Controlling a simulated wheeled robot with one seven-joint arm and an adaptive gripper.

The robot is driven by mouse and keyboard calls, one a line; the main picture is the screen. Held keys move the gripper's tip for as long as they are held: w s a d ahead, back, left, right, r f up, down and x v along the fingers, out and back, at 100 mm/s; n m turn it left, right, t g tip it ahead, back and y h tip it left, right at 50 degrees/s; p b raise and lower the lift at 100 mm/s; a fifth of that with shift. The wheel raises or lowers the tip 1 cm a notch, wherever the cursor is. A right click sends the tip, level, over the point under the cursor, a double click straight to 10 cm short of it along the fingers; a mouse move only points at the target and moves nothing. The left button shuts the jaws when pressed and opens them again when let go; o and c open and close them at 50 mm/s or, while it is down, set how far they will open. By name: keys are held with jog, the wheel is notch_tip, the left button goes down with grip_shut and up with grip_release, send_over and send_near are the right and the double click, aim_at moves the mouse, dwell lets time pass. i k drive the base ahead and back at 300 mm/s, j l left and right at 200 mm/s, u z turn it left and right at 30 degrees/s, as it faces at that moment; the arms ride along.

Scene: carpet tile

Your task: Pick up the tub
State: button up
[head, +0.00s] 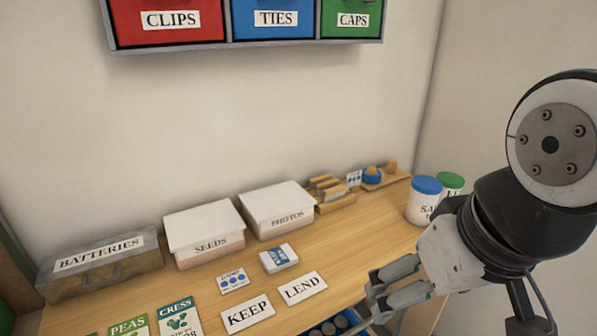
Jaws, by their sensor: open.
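A white tub with a blue lid (424,202) stands upright at the right end of the wooden table. Its label is partly hidden; only "SA" shows. A second white tub with a green lid (451,183) stands just behind it to the right, its label mostly hidden. My arm comes in from the right and covers the lower right of these tubs. My gripper (374,292) is open and empty, in front of and below the tubs in the picture, pointing left near the table's front edge. It is apart from both tubs.
On the table (375,235) are a BATTERIES tin (105,277), SEEDS box (207,250), PHOTOS box (280,222), KEEP card (247,314), LEND card (303,288), small packs and seed packets. A wooden rack (335,204) stands behind. Labelled drawers (275,20) hang above. Bare wood lies left of the tubs.

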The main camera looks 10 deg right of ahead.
aim_at(425, 192)
jog(key=z, duration=0.6)
jog(key=i+l+u, duration=0.3)
jog(key=l, duration=0.25)
jog(key=i+l+u, duration=0.3)
jog(key=l, duration=0.35)
jog(key=i+l+u, duration=0.3)
jog(key=l, duration=0.4)
